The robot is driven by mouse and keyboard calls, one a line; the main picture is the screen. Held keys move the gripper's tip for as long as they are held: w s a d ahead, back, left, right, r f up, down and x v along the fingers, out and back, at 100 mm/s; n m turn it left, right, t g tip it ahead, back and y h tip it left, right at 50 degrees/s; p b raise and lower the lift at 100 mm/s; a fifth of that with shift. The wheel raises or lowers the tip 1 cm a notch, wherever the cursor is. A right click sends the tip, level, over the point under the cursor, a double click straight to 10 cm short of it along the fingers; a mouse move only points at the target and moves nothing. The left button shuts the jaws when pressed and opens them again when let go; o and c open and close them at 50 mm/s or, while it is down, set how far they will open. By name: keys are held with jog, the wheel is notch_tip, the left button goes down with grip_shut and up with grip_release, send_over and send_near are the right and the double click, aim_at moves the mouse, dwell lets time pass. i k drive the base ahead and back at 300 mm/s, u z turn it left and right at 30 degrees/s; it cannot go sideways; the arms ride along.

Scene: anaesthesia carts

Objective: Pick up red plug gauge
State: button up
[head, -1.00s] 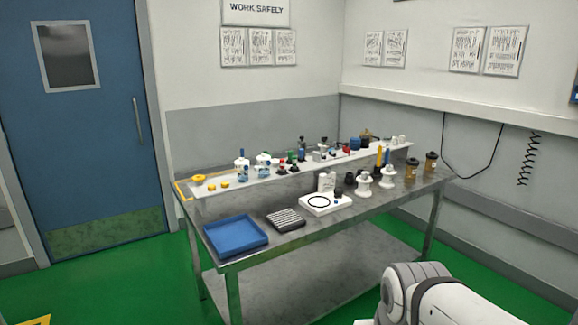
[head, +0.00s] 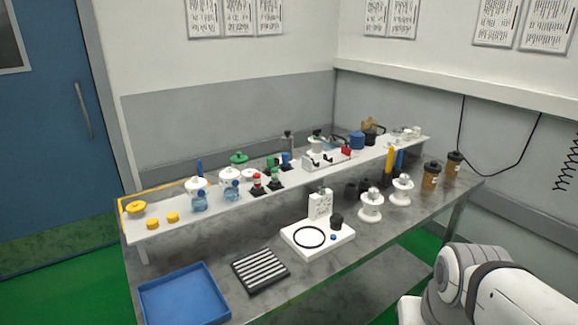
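A small red-topped piece on a black base (head: 257,183) stands on the raised white shelf (head: 227,204) of the metal bench, and it looks like the red plug gauge. A similar green piece (head: 275,178) stands just right of it, and a blue one (head: 286,160) is a little behind. Another small red part (head: 346,152) shows farther right on a white fixture; I cannot tell what it is. Only white and grey links of my arm show at the lower right. My gripper is outside the view.
A blue tray (head: 183,296), a ribbed dark block (head: 260,270) and a white plate with a black ring (head: 318,252) lie along the bench front. White-lidded jars (head: 229,184) stand left of the red piece. White spools (head: 370,206) and brown jars (head: 431,178) stand at right.

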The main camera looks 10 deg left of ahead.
aim_at(258, 178)
jog(key=u, duration=0.4)
jog(key=i, duration=1.05)
jog(key=u, duration=0.7)
